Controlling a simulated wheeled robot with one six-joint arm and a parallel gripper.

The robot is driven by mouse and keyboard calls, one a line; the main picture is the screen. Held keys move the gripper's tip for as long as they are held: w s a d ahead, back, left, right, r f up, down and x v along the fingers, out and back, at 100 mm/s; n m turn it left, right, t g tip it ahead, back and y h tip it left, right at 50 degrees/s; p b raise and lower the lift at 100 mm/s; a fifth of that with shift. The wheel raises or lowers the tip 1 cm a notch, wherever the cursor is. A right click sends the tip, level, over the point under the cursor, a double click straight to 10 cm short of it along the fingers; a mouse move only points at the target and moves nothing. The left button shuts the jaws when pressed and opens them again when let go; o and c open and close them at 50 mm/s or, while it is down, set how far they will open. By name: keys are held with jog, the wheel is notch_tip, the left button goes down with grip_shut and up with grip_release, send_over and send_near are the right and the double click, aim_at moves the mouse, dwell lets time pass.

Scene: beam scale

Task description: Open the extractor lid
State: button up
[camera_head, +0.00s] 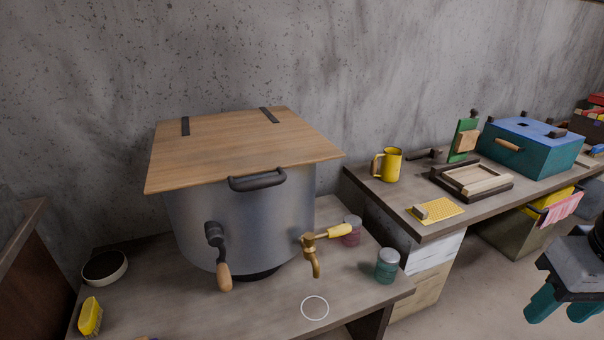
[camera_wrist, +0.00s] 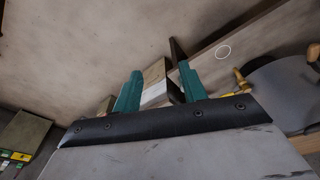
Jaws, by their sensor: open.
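The extractor (camera_head: 240,220) is a big grey metal drum on the near table, with a crank handle (camera_head: 218,255) and a brass tap (camera_head: 313,255) on its front. Its lid (camera_head: 235,150) is a flat wooden board lying shut across the top. The lid has two dark hinges at the back and a dark handle (camera_head: 258,181) at its front edge. My gripper (camera_head: 555,310) is at the far right in the head view, open and empty, well away from the lid. Its teal fingers show apart in the wrist view (camera_wrist: 158,88). The extractor shows partly at the right there (camera_wrist: 285,95).
Two jars (camera_head: 387,266) stand right of the tap. A yellow brush (camera_head: 90,316) and a round dish (camera_head: 104,267) lie at the left. A second bench (camera_head: 400,205) at the right holds a yellow mug (camera_head: 390,164), a wooden frame (camera_head: 472,181) and a blue-teal box (camera_head: 530,148). A concrete wall stands close behind.

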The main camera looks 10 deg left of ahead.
aim_at(255, 182)
jog(key=w+a+f+n+t+y, duration=0.15)
jog(key=w+a+n+t, duration=0.25)
jog(key=w+a+n, duration=0.5)
jog(key=w+a+n+t+y, duration=0.2)
jog(key=w+a+n+t, duration=0.3)
jog(key=w, duration=0.7)
jog(key=a+n+y, duration=0.3)
jog(key=a+n, duration=0.1)
jog(key=a, duration=0.4)
jog(key=a+n+g+y, duration=0.1)
jog(key=a+n+y, duration=0.2)
jog(key=a, duration=0.6)
jog(key=a+n+y, duration=0.3)
jog(key=a+n, duration=0.3)
jog(key=a, duration=0.2)
jog(key=shift+w+a+r+g+y, duration=0.1)
jog(key=shift+w+a+g+y, duration=0.15)
jog(key=shift+g, duration=0.05)
jog(key=x, duration=0.6)
jog(key=shift+w+a, duration=0.45)
jog(key=shift+a, duration=0.05)
grip_shut()
